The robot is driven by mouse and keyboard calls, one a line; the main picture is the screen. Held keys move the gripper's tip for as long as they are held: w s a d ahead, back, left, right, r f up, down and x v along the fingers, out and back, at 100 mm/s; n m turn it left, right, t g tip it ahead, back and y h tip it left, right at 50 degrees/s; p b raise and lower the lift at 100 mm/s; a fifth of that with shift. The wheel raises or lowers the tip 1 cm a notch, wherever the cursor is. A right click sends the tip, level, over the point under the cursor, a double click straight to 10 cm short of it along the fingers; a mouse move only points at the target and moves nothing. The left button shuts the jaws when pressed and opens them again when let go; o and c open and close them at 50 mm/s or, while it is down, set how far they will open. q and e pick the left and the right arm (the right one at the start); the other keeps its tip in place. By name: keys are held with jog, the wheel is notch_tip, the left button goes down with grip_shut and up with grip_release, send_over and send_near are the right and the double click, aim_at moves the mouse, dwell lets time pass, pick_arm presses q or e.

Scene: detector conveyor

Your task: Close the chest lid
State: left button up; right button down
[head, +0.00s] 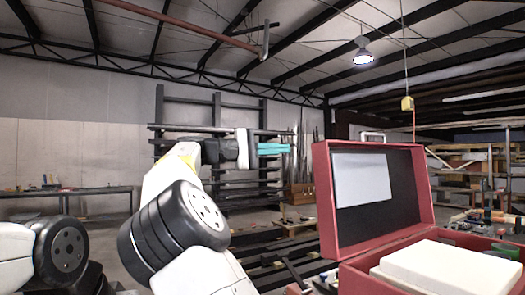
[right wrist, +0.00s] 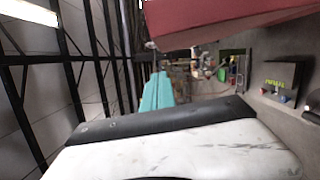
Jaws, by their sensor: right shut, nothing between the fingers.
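The red chest (head: 358,275) stands at the lower right of the head view. Its lid (head: 404,190) is open and stands up, with a dark lining, a pale sheet inside and a light handle on top. My right gripper (head: 274,149), with teal fingers, is shut and empty. In the head view it appears left of the lid, near the height of its top edge, with a gap between them. In the right wrist view the teal fingers (right wrist: 156,92) are together, below a red panel (right wrist: 225,18) that looks like part of the lid. My left gripper is not in view.
A thick white block (head: 450,265) sits in the chest. A rack of dark bars (head: 215,105) stands behind my right arm. A workbench (head: 90,192) is at the far left. Shelves and small items on a table (head: 490,225) are to the right.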

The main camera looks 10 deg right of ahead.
jog(key=s+d, duration=0.3)
jog(key=d, duration=0.2)
jog(key=shift+d+r, duration=0.2)
jog(key=shift+r, duration=0.15)
